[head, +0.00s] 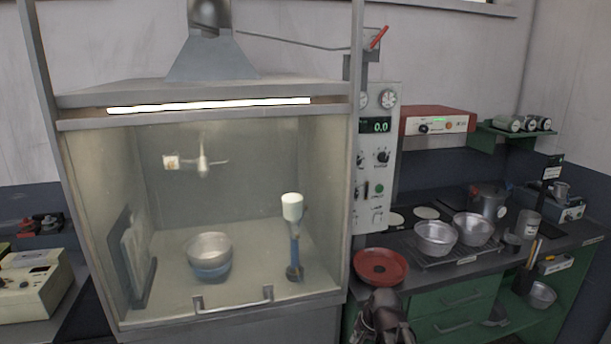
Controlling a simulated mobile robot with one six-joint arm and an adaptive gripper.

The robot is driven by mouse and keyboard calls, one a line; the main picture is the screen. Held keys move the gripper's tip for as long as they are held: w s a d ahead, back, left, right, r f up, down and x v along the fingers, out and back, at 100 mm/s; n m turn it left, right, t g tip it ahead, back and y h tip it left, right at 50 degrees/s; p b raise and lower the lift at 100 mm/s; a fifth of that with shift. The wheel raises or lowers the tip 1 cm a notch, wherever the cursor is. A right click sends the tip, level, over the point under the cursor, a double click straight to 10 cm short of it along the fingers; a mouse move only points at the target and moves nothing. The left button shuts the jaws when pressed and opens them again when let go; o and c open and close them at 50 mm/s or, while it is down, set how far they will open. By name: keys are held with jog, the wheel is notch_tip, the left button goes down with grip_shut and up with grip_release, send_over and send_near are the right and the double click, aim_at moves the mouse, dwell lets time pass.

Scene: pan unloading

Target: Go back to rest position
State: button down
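My gripper (383,318) shows as a dark shape at the bottom edge of the head view, right of the fume hood and in front of the bench. It is just below a red round dish (381,266) on the bench's left end, and whether they touch is unclear. Its fingers are too small and dark to tell whether they are open or shut. Two metal pans (436,239) (473,229) stand side by side on a dark rack on the bench. Another metal pan (208,247) sits on a blue base inside the hood.
The fume hood (205,113) has a handle (232,303) at its front edge. Inside stands a blue stand with a white top (292,207). A control panel (377,160) rises beside it. The green-drawered bench (455,298) is crowded with a pot (489,202) and cups.

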jog(key=s+d+n+g+h+p, duration=0.1)
jog(key=s+d+n+g+h, duration=0.2)
jog(key=s+n, duration=0.2)
jog(key=s, duration=0.3)
jog(key=shift+d+r+n, duration=0.15)
jog(key=shift+n, duration=0.15)
jog(key=c, duration=1.4)
grip_release()
